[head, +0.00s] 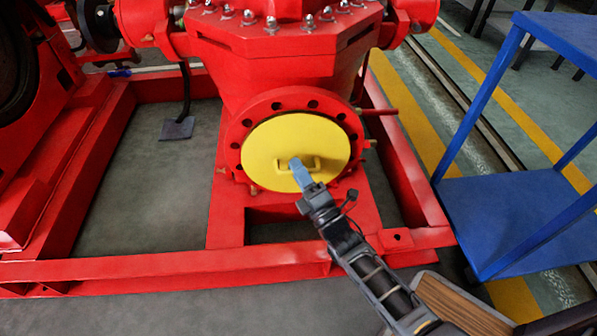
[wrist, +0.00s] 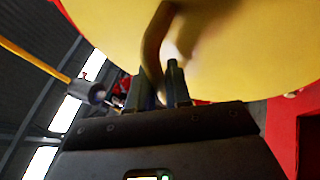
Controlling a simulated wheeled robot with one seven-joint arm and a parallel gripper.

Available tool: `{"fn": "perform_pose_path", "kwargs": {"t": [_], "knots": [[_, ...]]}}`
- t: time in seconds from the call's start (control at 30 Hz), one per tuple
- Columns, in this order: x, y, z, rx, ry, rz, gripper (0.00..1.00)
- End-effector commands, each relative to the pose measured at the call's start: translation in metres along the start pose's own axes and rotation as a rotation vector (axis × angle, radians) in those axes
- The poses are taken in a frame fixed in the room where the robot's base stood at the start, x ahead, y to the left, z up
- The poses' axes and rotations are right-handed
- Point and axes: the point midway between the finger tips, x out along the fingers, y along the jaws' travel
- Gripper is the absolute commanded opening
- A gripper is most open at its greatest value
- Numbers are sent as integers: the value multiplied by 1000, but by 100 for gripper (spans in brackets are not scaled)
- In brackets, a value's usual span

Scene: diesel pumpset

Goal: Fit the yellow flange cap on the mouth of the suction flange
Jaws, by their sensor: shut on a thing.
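The yellow flange cap (head: 277,140) is a round disc with a small handle on its front. In the head view it covers the mouth of the red suction flange (head: 238,130), inside the ring of bolt holes. I cannot tell whether it is fully seated. My gripper (head: 299,170) is shut on the cap's handle, reaching up from the lower right. In the wrist view the cap (wrist: 240,45) fills the top, and its handle (wrist: 155,45) runs down between the fingers of my gripper (wrist: 165,85). The flange mouth is hidden behind the cap.
A red base frame (head: 170,268) runs across in front of the pump, below the flange. A blue shelf stand (head: 510,215) is at the right. A red pipe stub (head: 380,112) sticks out right of the flange. Grey floor is open at the front left.

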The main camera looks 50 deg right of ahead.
Motion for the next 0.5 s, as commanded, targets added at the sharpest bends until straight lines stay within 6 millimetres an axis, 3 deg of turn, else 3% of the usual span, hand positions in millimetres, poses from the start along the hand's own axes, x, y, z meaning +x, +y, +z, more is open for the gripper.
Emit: {"fn": "perform_pose_path", "kwargs": {"t": [0.5], "knots": [[10, -3, 4, 0, 0, 3, 0]]}}
